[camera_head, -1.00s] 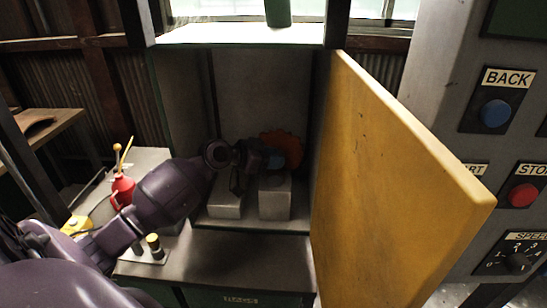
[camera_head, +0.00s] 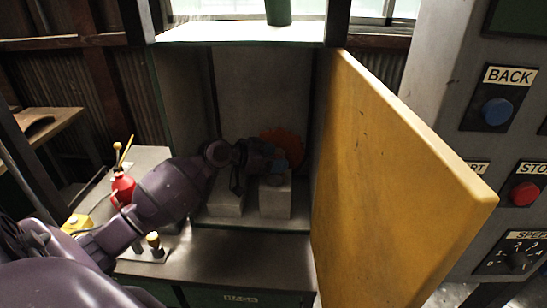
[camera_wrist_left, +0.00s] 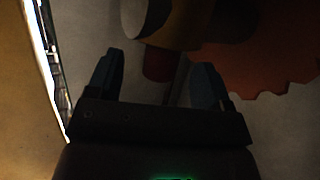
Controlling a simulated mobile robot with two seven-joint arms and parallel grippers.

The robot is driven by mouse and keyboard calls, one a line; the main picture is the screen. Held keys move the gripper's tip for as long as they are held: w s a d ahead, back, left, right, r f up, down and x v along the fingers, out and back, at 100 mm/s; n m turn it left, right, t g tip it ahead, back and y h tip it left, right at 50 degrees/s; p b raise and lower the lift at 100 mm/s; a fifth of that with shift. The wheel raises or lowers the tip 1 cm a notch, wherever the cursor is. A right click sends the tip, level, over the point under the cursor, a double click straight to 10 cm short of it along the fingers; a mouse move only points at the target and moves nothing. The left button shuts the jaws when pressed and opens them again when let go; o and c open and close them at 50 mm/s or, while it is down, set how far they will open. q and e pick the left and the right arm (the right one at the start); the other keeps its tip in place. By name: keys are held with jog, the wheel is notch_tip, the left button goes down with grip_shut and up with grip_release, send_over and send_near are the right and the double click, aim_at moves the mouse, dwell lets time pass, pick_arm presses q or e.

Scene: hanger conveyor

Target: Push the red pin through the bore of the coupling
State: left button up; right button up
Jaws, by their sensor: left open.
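My left gripper (camera_head: 283,162) reaches into the cabinet, above the right grey block and in front of the toothed disc. In the left wrist view my left gripper (camera_wrist_left: 158,70) is open, with one dark finger on each side. The red pin (camera_wrist_left: 157,66) shows as a short dark red cylinder between the fingers, with a gap on each side. It sticks out from beside the coupling (camera_wrist_left: 188,22), a dull yellow-brown cylinder with a grey end at the top of the view. The bore is hidden. The arm hides the pin and coupling in the head view. My right gripper is out of view.
An orange toothed disc (camera_wrist_left: 262,65) lies close right of the coupling in the wrist view. Two grey blocks (camera_head: 275,198) stand below the gripper. An open yellow door (camera_head: 385,180) bounds the cabinet on the right. A red oil can (camera_head: 122,189) stands left of my arm.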

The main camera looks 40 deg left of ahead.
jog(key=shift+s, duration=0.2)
pick_arm(q)
jog(key=v, duration=0.4)
jog(key=shift+a, duration=0.1)
jog(key=v, duration=0.6)
jog(key=shift+s, duration=0.35)
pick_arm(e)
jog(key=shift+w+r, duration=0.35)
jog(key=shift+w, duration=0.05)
pick_arm(q)
jog(key=shift+a+r, duration=0.1)
jog(key=shift+r, duration=0.05)
